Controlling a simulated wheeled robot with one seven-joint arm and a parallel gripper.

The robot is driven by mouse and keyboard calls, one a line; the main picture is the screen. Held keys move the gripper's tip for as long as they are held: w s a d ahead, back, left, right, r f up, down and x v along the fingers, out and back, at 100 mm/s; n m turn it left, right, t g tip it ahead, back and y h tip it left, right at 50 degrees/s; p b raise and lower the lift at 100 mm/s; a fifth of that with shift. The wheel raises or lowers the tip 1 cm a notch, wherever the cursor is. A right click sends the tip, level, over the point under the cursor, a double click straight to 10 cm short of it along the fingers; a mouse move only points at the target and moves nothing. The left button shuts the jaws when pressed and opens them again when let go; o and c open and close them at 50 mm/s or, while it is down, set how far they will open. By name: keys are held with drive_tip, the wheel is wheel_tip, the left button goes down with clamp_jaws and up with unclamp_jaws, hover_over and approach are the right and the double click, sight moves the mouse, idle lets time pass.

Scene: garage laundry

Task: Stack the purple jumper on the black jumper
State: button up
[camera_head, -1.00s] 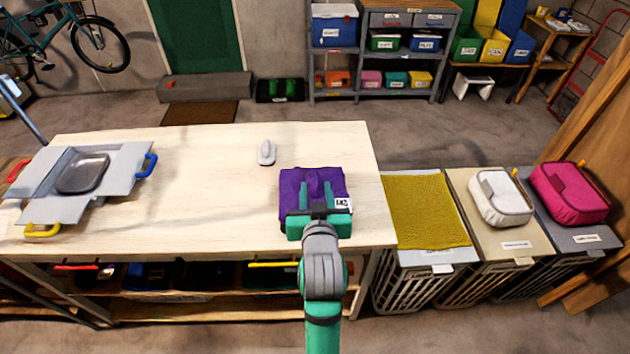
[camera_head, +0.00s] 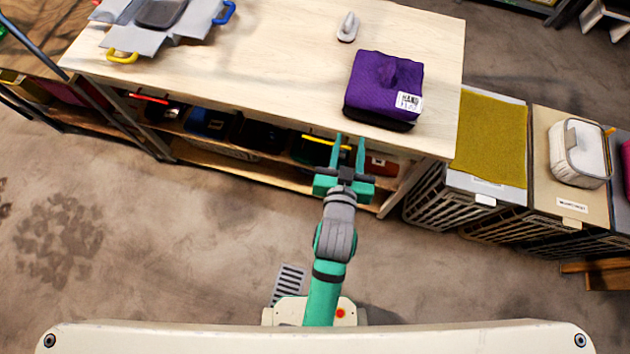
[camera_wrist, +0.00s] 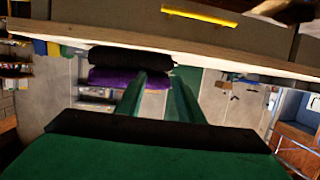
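The purple jumper (camera_head: 378,80) is a folded, boxy bundle with a white label, near the front right of the pale worktop. The black jumper (camera_head: 378,118) shows as a dark band directly under it, so the purple one rests on the black one. In the wrist view, which looks upside down, the black jumper (camera_wrist: 132,56) and the purple jumper (camera_wrist: 130,76) lie against each other. My gripper (camera_head: 349,142) is apart from both, in front of the worktop's front edge. Its two green fingers are spread with nothing between them, also in the wrist view (camera_wrist: 158,80).
The worktop (camera_head: 270,75) has free room left of the jumpers. A grey iron-like object (camera_head: 347,27) stands behind them. Labelled hampers stand at the right, one with a mustard cloth (camera_head: 490,138) and one with a white bundle (camera_head: 578,155).

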drive_tip(key=s+a+f+n+y, duration=0.1)
drive_tip(key=s+a, duration=0.3)
drive_tip(key=s, duration=0.8)
drive_tip(key=s+a+f+n+y, duration=0.1)
drive_tip(key=s+a, duration=0.3)
drive_tip(key=s, duration=0.9)
drive_tip(key=shift+s+a+f+t+y, duration=0.2)
drive_tip(key=shift+f+t+y, duration=0.2)
drive_tip(key=shift+f, duration=0.5)
